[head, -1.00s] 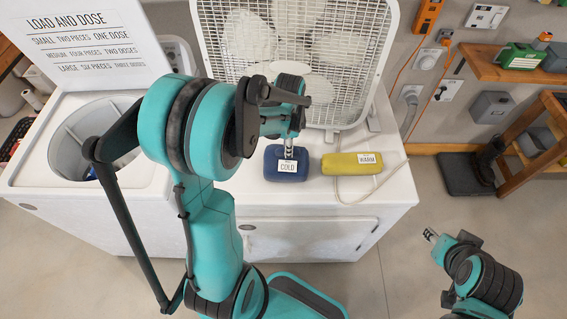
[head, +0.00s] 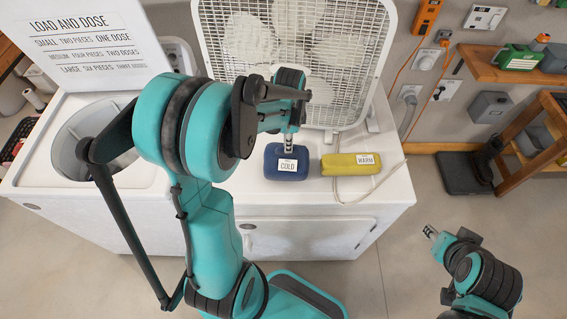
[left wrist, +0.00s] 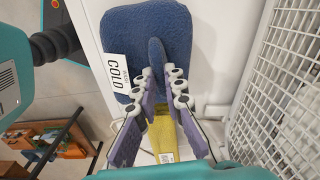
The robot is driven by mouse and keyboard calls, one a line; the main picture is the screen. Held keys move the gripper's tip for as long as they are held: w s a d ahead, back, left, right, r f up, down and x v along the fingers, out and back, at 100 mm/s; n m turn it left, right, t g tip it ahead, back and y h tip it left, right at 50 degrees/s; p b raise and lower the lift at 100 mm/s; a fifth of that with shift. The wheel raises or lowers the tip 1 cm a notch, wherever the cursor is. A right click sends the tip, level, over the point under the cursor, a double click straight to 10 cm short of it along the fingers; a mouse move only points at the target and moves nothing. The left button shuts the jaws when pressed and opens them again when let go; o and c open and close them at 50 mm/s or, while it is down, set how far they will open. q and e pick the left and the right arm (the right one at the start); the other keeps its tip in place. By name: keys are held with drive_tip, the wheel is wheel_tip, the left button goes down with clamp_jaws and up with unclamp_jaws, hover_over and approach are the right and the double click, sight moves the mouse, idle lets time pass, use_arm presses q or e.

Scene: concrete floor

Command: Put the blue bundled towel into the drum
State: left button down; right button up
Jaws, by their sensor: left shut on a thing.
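The blue bundled towel (head: 271,166), with a white COLD label, sits on the white machine top in front of the fan. It fills the upper part of the left wrist view (left wrist: 160,25). My left gripper (head: 288,146) points down onto it. In the left wrist view its fingers (left wrist: 158,76) are closed on a pinched ridge of the towel. Whether the towel is lifted clear of the top is unclear. The drum (head: 72,135) is the round opening at the left, partly hidden by my left arm. My right gripper (head: 431,233) is low at the right, away from the towel; its jaw opening is too small to judge.
A yellow bundle (head: 337,168) labelled WARM lies just right of the blue towel, with a pale cord beside it. A large white fan (head: 328,45) stands behind. A raised lid sign (head: 85,35) stands behind the drum. Shelves are at the right.

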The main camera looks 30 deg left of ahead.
use_arm(q)
drive_tip(key=shift+r+p, duration=1.75)
drive_tip(key=shift+r, duration=0.85)
drive_tip(key=shift+f, duration=0.1)
